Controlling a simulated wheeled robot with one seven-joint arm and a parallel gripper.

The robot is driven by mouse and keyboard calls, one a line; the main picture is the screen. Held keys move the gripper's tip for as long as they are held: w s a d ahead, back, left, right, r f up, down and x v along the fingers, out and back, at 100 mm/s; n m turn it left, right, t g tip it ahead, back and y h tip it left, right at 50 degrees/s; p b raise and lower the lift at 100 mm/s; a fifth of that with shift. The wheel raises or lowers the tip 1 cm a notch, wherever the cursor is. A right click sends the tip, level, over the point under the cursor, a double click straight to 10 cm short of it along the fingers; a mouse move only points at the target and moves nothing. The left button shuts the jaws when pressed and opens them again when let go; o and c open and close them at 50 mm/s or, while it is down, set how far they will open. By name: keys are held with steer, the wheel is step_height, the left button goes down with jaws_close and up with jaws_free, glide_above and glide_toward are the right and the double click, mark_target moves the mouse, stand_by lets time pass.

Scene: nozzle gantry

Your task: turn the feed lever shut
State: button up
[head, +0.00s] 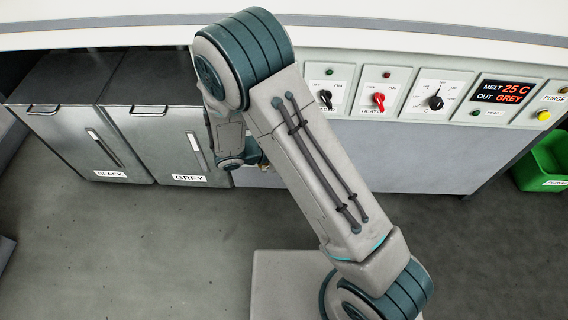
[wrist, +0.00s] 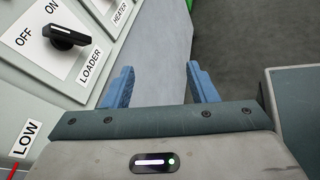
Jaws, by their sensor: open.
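I cannot make out a feed lever in either view; my arm hides part of the machine front in the head view. My gripper (wrist: 161,87) shows in the wrist view with its two blue fingers spread apart and nothing between them. It is beside the control panel, to the right of the black loader switch (wrist: 64,38), and touches no switch there. In the head view most of my gripper is hidden behind my arm.
The panel has a loader switch (head: 325,99), a red heater switch (head: 379,100), a dial (head: 436,102) and a display (head: 502,92) reading MELT 25 C, OUT GREY. Black (head: 75,130) and grey (head: 180,140) bins stand left, a green bin (head: 546,160) right. Foreground floor is largely clear.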

steer(key=a+f+n+t+y+b, duration=0.25)
steer(key=a+f+n+t, duration=0.3)
steer(key=f, duration=0.55)
steer(key=a+f+n+t+y+b, duration=0.2)
steer(key=a+f+n+t+b, duration=0.35)
steer(key=f, duration=0.45)
steer(key=shift+n, duration=0.5)
steer(key=x, duration=1.2)
steer(key=shift+w+a+f, duration=0.25)
steer(key=shift+w+a, duration=0.05)
steer(key=shift+w, duration=0.1)
jaws_close()
